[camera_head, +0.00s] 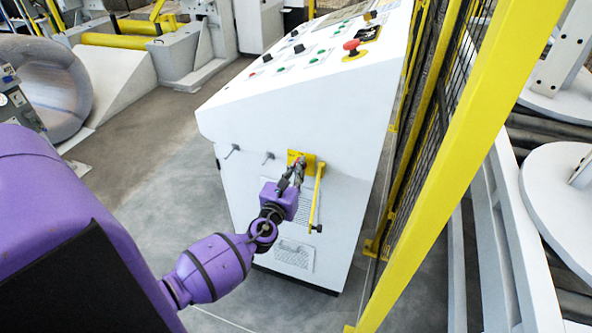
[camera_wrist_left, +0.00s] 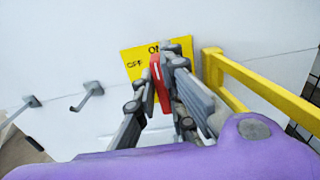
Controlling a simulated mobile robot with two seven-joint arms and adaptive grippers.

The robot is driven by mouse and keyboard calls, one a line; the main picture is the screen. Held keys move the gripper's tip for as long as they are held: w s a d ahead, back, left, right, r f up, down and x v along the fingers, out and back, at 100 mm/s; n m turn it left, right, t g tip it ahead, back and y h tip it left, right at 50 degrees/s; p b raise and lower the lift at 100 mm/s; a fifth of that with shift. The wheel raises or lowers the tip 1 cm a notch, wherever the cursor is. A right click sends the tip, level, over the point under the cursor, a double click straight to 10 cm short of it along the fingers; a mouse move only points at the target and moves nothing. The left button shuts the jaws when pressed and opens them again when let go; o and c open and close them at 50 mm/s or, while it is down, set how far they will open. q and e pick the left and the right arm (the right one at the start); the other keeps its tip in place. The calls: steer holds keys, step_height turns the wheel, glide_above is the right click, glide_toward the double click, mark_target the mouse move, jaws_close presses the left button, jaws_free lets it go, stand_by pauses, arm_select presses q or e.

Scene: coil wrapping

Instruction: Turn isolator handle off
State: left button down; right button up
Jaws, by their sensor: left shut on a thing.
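The isolator's yellow plate (camera_head: 311,165) is on the front of the white control cabinet. In the left wrist view the plate (camera_wrist_left: 136,63) shows "ON" at its top and "OFF" at its left. The red isolator handle (camera_wrist_left: 160,83) stands roughly upright, below the "ON" mark. My left gripper (camera_head: 296,166) reaches the plate from below. In the left wrist view its fingers (camera_wrist_left: 162,92) are shut on the red handle, one on each side. The fingers hide part of the handle and plate. My right gripper is not in view.
A yellow bar (camera_head: 316,200) sticks out just right of the plate, close to my gripper. Two small grey pegs (camera_wrist_left: 90,92) project from the cabinet (camera_head: 235,175) to the left. A yellow-framed mesh fence (camera_head: 425,190) stands at the right. Floor (camera_head: 160,160) to the left is clear.

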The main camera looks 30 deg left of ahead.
arm_select(q)
steer(key=shift+f, duration=0.1)
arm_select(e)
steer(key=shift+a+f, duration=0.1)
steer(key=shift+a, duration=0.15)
arm_select(q)
steer(key=shift+s+a+f+n+b, duration=0.15)
steer(key=shift+n+b, duration=0.7)
steer(key=shift+n, duration=2.1)
steer(key=shift+w+a+f+n+b, duration=0.15)
steer(key=shift+n+b, duration=0.75)
steer(key=shift+n, duration=2.1)
steer(key=shift+s+a+f+n+b, duration=0.2)
steer(key=shift+n+b, duration=0.65)
steer(key=shift+n, duration=2.1)
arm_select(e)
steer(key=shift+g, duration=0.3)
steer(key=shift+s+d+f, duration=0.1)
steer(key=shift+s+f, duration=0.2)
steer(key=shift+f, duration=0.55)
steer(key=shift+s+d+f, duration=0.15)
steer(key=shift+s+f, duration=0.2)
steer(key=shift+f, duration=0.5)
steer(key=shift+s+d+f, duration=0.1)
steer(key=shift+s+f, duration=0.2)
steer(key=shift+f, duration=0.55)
arm_select(q)
steer(key=c, duration=1.8)
jaws_free()
